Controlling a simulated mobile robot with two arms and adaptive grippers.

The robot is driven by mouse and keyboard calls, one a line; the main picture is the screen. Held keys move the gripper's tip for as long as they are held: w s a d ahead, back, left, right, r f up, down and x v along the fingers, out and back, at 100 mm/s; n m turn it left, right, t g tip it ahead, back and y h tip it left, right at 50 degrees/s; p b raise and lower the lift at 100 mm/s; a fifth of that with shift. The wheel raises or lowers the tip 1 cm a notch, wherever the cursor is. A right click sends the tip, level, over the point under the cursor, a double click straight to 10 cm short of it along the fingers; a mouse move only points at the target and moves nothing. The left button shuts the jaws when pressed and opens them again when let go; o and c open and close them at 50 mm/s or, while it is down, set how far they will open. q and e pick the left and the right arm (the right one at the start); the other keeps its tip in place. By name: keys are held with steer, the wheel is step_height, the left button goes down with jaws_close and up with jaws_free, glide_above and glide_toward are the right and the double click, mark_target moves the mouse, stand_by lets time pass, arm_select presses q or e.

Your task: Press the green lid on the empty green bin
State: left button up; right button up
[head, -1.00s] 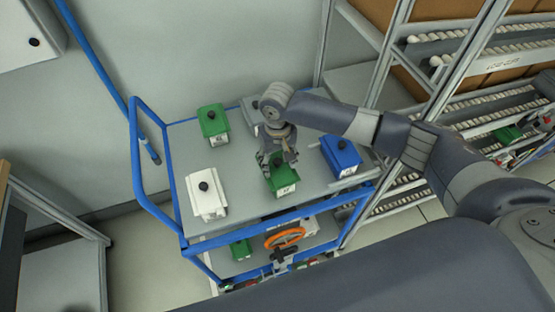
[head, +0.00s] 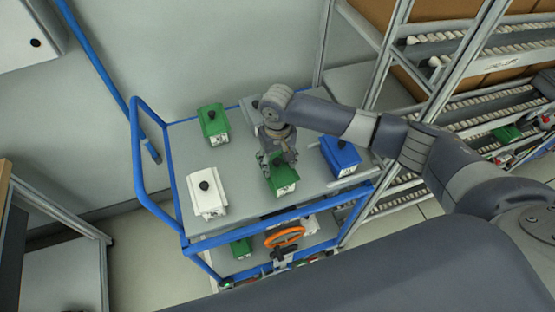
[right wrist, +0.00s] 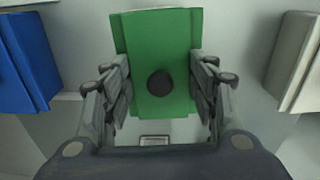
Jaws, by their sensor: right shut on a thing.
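My right gripper (head: 277,160) is over the front middle of the cart top, shut on the green lid (right wrist: 158,50). In the right wrist view its fingers lie along both sides of the lid, and the black knob shows between them. Under the gripper in the head view is the green bin (head: 287,190), with a pale label on its front. The lid sits at or on the bin's top; I cannot tell if it is fully seated. The bin's inside is hidden. My left gripper is not in view.
On the cart top (head: 240,172) stand another green box (head: 213,123) at the back left, a white box (head: 208,195) at the front left and a blue box (head: 341,155) at the right. A grey box is partly hidden behind my arm. Blue rails (head: 150,205) edge the cart.

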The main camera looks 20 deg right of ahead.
steer(key=o, duration=0.9)
steer(key=o, duration=0.5)
